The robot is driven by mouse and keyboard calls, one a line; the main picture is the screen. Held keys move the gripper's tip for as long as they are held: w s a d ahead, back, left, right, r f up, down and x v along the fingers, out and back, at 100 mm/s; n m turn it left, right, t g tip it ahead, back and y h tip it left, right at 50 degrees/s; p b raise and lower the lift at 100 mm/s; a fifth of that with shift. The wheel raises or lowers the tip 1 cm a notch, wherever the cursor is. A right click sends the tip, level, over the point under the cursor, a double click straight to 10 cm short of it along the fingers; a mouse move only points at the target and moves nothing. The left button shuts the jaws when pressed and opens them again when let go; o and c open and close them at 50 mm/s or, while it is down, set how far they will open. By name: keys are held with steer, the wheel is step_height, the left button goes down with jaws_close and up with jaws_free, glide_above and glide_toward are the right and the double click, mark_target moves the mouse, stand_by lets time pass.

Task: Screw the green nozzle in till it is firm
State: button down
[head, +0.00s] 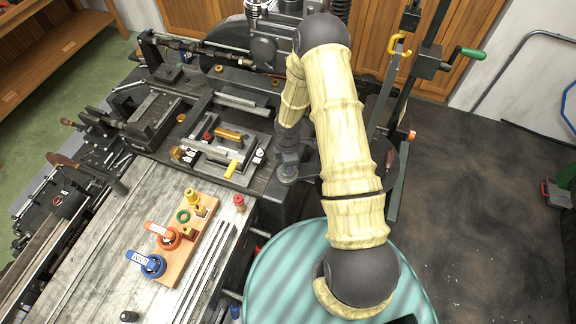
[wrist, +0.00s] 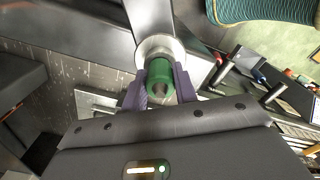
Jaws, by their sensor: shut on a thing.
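In the wrist view, my gripper (wrist: 160,92) is shut on the green nozzle (wrist: 158,75), with one dark finger on each side of it. The nozzle is a short green cylinder with a darker, greyish end facing the camera. Its far end meets a pale metal round mouth (wrist: 160,45) below a grey metal arm-like part (wrist: 152,15). The nozzle lines up roughly with this mouth. I cannot tell how deep it sits in it. In the head view my arm covers this area, and the nozzle and fingertips are hidden.
A wooden board (head: 178,262) on the bench holds a blue-handled part (head: 152,265), an orange-handled part (head: 168,238), a green ring (head: 183,216) and a yellow piece (head: 192,196). A small red piece (head: 239,203) stands beside it. Machine parts crowd the bench's back.

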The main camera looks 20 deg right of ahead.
steer(key=c, duration=1)
jaws_free()
steer(key=shift+p, duration=0.4)
steer(key=shift+c, duration=0.2)
steer(key=shift+r, duration=0.1)
step_height(320, 180, up, 17)
steer(key=b, duration=0.3)
